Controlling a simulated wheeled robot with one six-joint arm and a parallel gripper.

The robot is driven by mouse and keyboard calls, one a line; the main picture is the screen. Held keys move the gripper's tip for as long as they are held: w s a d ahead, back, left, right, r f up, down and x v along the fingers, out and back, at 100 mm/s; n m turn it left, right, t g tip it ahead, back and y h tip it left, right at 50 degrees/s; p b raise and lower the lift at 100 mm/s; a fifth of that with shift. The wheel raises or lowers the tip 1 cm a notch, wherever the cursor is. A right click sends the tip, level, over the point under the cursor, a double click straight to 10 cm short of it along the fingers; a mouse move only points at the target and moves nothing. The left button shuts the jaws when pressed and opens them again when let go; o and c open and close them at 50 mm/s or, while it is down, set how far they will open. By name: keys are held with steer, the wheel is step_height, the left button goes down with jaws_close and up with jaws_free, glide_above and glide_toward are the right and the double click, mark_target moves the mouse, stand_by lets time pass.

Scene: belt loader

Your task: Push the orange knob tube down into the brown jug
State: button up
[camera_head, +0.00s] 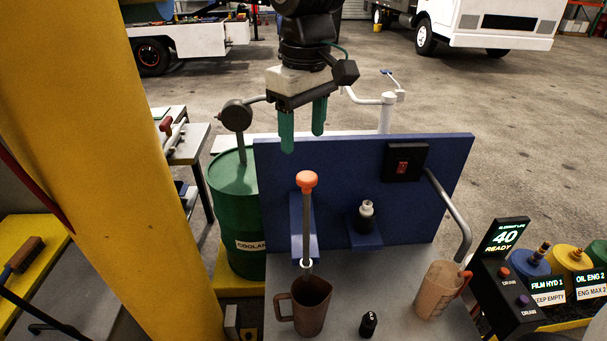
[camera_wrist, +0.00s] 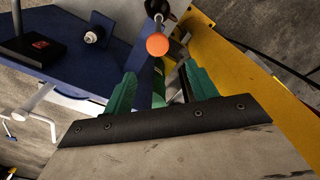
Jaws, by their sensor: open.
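The orange knob (camera_head: 306,180) tops a grey tube (camera_head: 307,225) that stands upright in front of the blue panel. The tube's lower end, with a pale ring, is at the mouth of the brown jug (camera_head: 311,315) on the grey bench; whether it is inside cannot be told. My gripper (camera_head: 302,140), with green fingers, hangs above the knob, open and empty. In the wrist view the knob (camera_wrist: 158,44) shows beyond the fingertips of my gripper (camera_wrist: 160,82), apart from them.
The blue panel (camera_head: 345,165) carries a black box with a red switch (camera_head: 403,167) and a small dark bottle (camera_head: 365,217). A tan jug (camera_head: 438,290) and a small black bottle (camera_head: 368,324) stand on the bench. A yellow post (camera_head: 110,150) rises at left, by a green drum (camera_head: 234,200).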

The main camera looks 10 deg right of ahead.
mark_target(307, 176)
steer(key=shift+s+d+f, duration=0.1)
steer(key=shift+s+f, duration=0.05)
steer(key=shift+f, duration=0.3)
steer(key=f, duration=0.7)
steer(key=shift+d+f, duration=0.2)
